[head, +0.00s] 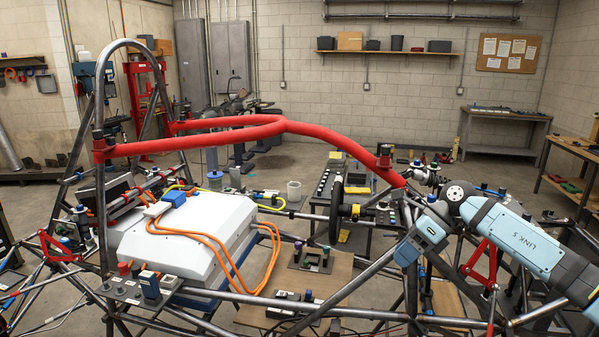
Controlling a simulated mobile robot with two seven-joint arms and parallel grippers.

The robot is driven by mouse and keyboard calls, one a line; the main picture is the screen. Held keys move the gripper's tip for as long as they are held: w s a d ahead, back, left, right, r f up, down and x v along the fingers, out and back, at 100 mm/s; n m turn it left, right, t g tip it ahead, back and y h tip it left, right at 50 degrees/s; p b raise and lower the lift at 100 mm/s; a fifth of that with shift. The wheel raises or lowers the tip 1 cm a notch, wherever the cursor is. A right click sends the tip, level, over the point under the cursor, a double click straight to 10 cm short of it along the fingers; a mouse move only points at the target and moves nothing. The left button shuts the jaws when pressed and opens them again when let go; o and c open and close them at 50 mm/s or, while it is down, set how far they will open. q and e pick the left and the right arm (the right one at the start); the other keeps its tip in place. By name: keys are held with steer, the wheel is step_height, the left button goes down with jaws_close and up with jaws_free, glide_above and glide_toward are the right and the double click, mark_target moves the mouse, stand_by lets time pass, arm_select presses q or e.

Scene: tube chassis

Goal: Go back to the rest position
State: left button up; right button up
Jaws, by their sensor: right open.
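My right arm comes in from the right, and its blue-grey gripper (408,258) hangs over the right part of the tube chassis (330,303). The gripper points down and to the left, near the dark tubes. Its fingertips are hard to make out against the tubes, and I see nothing held in it. My left gripper is not in view. A red padded tube (230,137) runs across the top of the chassis. A white battery box (190,235) with orange cables sits inside the frame at the left.
Chassis tubes and red brackets (480,262) surround the right gripper closely. Small parts stand on a wooden board (330,275) in the middle. A low dark bench (330,195) stands behind the chassis. The floor farther back is partly clear. A workbench (500,150) stands at the back right.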

steer(key=s+a+f+m+t+y, duration=0.35)
steer(key=s+a+m+y, duration=0.25)
steer(key=a, duration=0.2)
steer(key=s+a+f+m+t+y, duration=0.2)
steer(key=s+a+f+m+y, duration=0.3)
steer(key=a+m+y, duration=0.15)
steer(key=s+d+f+m+t+h, duration=0.3)
steer(key=s+d+f+m+h, duration=0.2)
steer(key=s+f+m+h, duration=0.3)
steer(key=s+d+f+m+t+h+p, duration=0.1)
steer(key=s+d+f+m+t+h, duration=0.2)
steer(key=s+f+m, duration=1.3)
steer(key=s+d+m+h, duration=0.1)
steer(key=d+m+h, duration=0.2)
steer(key=m+h, duration=0.3)
steer(key=shift+d+f+m, duration=0.15)
steer(key=shift+f+m, duration=0.25)
steer(key=shift+m, duration=0.85)
